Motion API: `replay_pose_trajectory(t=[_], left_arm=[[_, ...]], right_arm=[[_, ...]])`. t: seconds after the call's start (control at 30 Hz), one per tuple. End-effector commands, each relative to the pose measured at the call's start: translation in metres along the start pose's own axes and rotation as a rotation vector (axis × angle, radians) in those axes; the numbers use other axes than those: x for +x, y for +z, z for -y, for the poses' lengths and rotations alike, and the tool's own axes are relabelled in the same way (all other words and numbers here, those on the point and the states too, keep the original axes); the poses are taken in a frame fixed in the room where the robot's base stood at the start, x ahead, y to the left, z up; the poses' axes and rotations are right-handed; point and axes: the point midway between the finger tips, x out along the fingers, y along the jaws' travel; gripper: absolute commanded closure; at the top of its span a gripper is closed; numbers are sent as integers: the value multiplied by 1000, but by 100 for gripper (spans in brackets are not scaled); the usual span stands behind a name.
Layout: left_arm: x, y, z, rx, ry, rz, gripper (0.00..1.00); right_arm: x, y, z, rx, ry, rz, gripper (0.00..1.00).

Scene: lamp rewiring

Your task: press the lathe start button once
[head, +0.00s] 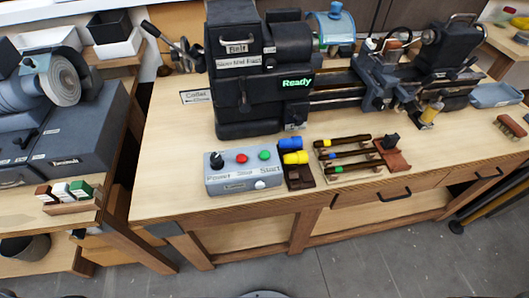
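The lathe (250,110) stands on the wooden bench, with a lit green "Ready" display (296,83) on its front. A grey control box (232,181) sits near the bench's front edge, left of the middle. On its top are a black knob (217,161) above a "Power" label, a red button (241,158) above "Stop", and the green start button (264,155) above "Start". A pale round part (260,184) is on the box's front. Nothing covers the start button. Neither of my grippers shows in the head view.
Right of the box are a blue and a yellow piece (295,157) in a dark holder, several dark-handled tools (345,153) and a brown block stand (393,157). A grinder (62,85) is on the left bench. The bench (170,150) is clear left of the box.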

Motion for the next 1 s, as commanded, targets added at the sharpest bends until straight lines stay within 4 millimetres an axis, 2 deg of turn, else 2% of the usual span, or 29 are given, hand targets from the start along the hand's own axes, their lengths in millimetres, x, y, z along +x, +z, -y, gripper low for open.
replay_pose_trajectory(t=[0.03,0.2,1.0], left_arm=[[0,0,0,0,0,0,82],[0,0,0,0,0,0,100],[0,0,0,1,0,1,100]], right_arm=[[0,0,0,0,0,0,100],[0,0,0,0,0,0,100],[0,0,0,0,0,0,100]])
